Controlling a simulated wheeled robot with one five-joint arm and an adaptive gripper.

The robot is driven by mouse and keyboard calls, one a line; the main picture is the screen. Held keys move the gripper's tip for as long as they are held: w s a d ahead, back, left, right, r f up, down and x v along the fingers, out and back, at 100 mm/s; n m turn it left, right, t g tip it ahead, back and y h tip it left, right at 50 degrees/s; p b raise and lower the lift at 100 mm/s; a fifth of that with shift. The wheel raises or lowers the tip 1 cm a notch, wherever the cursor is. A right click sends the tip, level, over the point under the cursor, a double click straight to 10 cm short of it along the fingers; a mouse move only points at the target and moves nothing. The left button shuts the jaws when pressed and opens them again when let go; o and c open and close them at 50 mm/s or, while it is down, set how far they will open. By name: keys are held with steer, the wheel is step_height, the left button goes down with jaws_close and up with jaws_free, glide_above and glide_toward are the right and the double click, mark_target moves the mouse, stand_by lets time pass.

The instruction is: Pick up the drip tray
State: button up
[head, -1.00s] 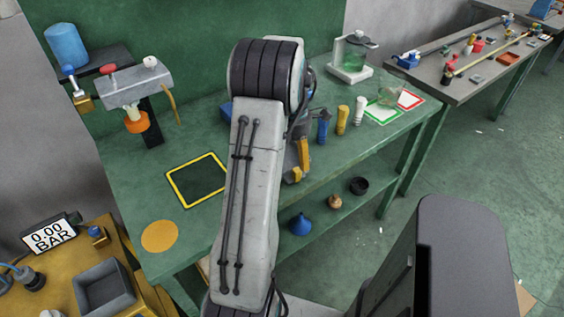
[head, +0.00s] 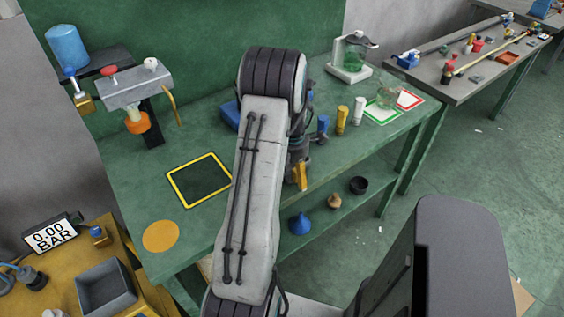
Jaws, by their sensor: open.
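I cannot tell for sure which thing is the drip tray. A blue block-like thing (head: 230,115) lies on the green bench, partly hidden behind my arm. A grey open square tray (head: 105,290) stands on the yellow cart at the lower left. My gripper (head: 300,176), with yellow-orange fingers, hangs near the bench's front edge to the right of my arm. It is open, mostly hidden by my arm, and I see nothing held in it.
The green bench (head: 140,185) carries a yellow-framed dark square (head: 199,180), an orange disc (head: 161,236), and upright blue, yellow and white cylinders (head: 342,120). A blue funnel (head: 300,223) is on the lower shelf. A tool-covered table (head: 430,72) stands at the back right. Open floor lies right.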

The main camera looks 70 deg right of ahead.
steer(key=c, duration=1.4)
